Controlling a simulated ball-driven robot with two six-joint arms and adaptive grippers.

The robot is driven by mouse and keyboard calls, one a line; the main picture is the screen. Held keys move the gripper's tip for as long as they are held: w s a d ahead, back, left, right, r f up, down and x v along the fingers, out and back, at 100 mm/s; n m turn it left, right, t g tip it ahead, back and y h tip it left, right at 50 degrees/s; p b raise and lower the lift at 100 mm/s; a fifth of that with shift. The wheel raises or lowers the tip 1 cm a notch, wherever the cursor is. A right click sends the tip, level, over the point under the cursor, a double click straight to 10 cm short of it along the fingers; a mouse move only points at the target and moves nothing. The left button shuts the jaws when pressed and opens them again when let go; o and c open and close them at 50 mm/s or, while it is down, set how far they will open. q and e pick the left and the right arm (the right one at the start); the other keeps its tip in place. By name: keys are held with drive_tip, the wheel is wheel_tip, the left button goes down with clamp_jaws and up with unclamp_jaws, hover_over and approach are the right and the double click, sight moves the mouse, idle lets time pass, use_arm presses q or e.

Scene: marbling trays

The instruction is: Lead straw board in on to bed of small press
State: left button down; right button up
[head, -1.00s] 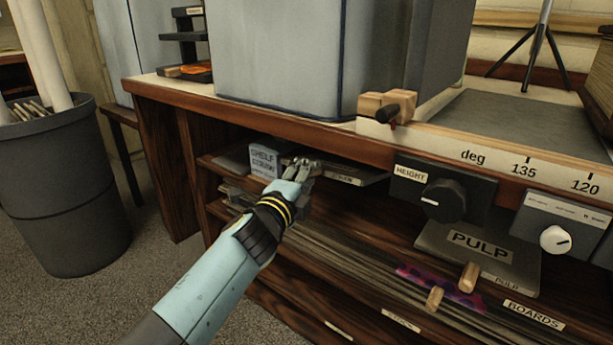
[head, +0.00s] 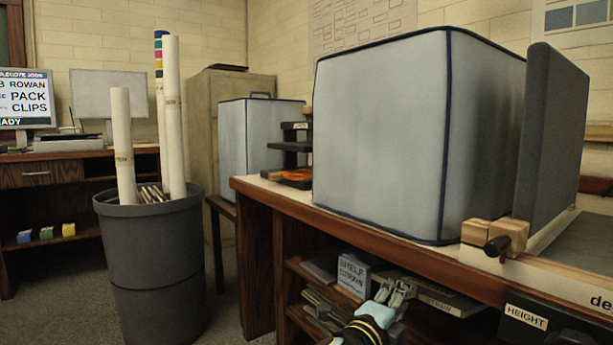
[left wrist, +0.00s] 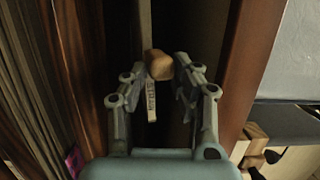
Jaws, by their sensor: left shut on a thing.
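The straw board (head: 445,300) lies flat in the shelf under the bench, a thin grey board with a label reading STRAW. In the left wrist view its wooden knob (left wrist: 159,65) and label (left wrist: 151,101) show between the fingers. My left gripper (head: 397,287) is shut on this knob at the shelf front; it also shows in the left wrist view (left wrist: 168,72). Most of the board is hidden inside the shelf. A small black press-like stand (head: 292,146) with an orange disc is at the bench's far left end; its label is unreadable. My right gripper is out of view.
A large grey covered box (head: 385,140) fills much of the bench top (head: 350,235). A SHELF STRAW sign (head: 353,274) stands beside the board. A dark upright panel (head: 553,130) is at right. A grey bin (head: 155,270) with rolls stands left; floor between is free.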

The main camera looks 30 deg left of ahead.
use_arm(q)
drive_tip(key=shift+r, duration=0.1)
idle(0.4)
drive_tip(key=c, duration=1.5)
unclamp_jaws()
drive_tip(key=shift+c, duration=0.2)
clamp_jaws()
